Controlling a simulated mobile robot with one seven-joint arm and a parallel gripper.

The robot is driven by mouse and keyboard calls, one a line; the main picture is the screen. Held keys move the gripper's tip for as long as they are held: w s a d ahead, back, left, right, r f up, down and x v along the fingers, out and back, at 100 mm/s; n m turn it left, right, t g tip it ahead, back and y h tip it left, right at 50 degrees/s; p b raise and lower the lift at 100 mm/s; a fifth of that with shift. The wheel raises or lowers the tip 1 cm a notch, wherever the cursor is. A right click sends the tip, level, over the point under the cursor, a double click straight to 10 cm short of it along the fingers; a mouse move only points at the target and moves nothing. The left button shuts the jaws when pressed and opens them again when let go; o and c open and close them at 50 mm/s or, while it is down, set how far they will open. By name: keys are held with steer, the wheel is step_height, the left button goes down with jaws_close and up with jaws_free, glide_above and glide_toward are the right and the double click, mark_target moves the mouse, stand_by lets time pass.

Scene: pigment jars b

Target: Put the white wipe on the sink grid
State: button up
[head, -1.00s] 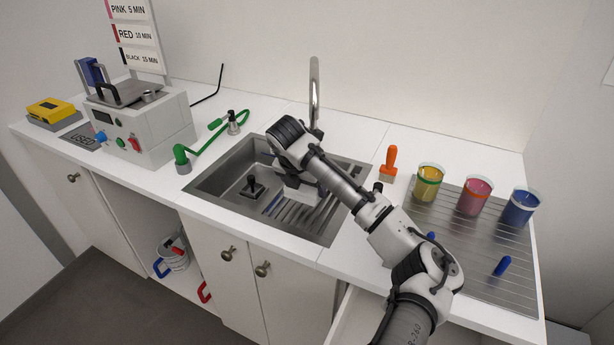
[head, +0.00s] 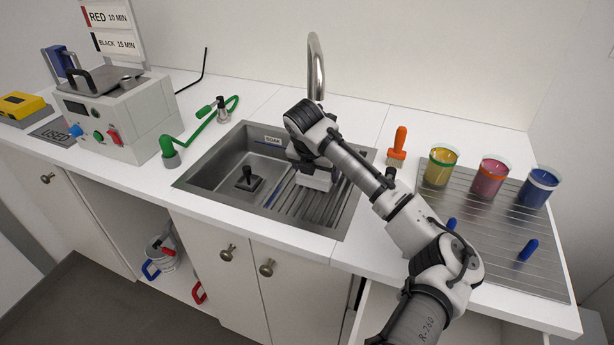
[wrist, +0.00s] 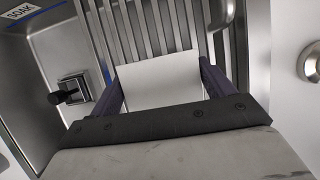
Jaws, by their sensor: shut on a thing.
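The white wipe (wrist: 158,80) shows in the wrist view as a flat white piece between my two dark fingers. My gripper (wrist: 160,73) is shut on it. In the wrist view the wipe is over the bars of the sink grid (wrist: 150,28); I cannot tell whether it touches them. In the head view the grid (head: 293,205) covers the right part of the sink.
A black-handled block (head: 248,180) stands in the sink's left part, by the SOAK label (head: 273,141). The tap (head: 316,70) rises behind. An orange-handled tool (head: 398,145) and several jars, including a yellow one (head: 439,168), stand to the right.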

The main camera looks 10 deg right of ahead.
steer(key=shift+f, duration=0.1)
steer(key=shift+d, duration=0.15)
steer(key=shift+f, duration=0.15)
steer(key=o, duration=1)
steer(key=shift+c, duration=0.2)
steer(key=b+v, duration=0.1)
steer(key=v, duration=0.4)
steer(key=s+a+b, duration=0.1)
steer(key=s+a, duration=0.1)
steer(key=s, duration=0.1)
steer(key=s+a+b, duration=0.1)
steer(key=s+a, duration=0.1)
steer(key=s, duration=0.1)
steer(key=s+a+b, duration=0.1)
steer(key=s+a, duration=0.2)
steer(key=s, duration=0.1)
